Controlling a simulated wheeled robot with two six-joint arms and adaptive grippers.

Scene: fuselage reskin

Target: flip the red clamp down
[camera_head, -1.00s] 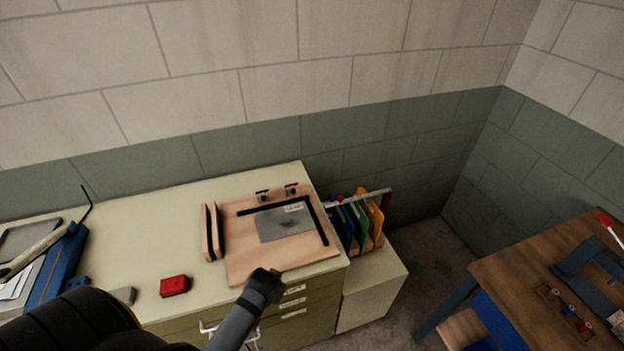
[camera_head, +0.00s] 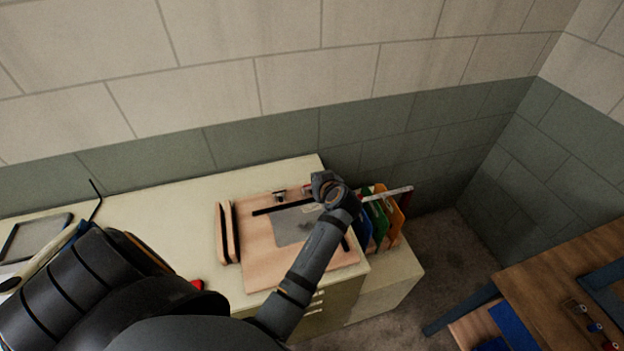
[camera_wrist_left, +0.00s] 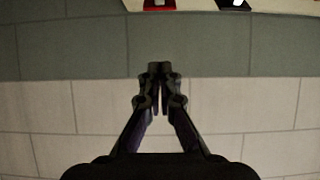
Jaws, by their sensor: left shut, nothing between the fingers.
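The wooden board (camera_head: 262,265) lies on the cabinet top with a grey metal sheet (camera_head: 290,228) on it. The red clamp (camera_wrist_left: 159,4) shows at the top edge of the left wrist view, cut off by the frame. My left gripper (camera_wrist_left: 160,68) is shut and empty, over the board's back right part (camera_head: 326,186), apart from the red clamp. My right gripper is out of view.
Two upright wooden strips (camera_head: 228,232) stand left of the board. Coloured panels (camera_head: 383,220) stand in a rack to its right. The block wall (camera_head: 240,155) is close behind. A wooden table (camera_head: 560,280) stands at the right.

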